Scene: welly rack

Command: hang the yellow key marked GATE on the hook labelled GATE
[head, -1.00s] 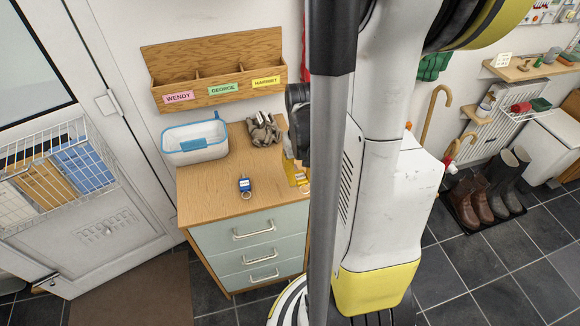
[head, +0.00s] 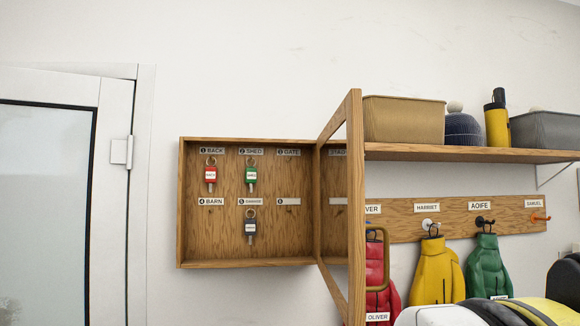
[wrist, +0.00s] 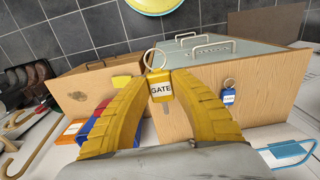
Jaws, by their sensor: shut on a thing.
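The yellow key tag marked GATE (wrist: 161,90), with a metal ring on top, is between the fingertips of my gripper (wrist: 160,84) in the wrist view. The gripper is shut on it. In the head view, a wooden key cabinet (head: 182,205) hangs on the wall with its door frame (head: 355,200) swung open. The GATE label (head: 289,152) is in its top row, right of SHED, and no key hangs below it. The hook itself is too small to make out. My gripper is not visible in the head view.
A red key (head: 210,174) hangs under BACK, a green key (head: 250,174) under SHED and a grey key (head: 250,227) in the lower row. Right of the open door are a shelf (head: 470,152) and hung coats (head: 433,270).

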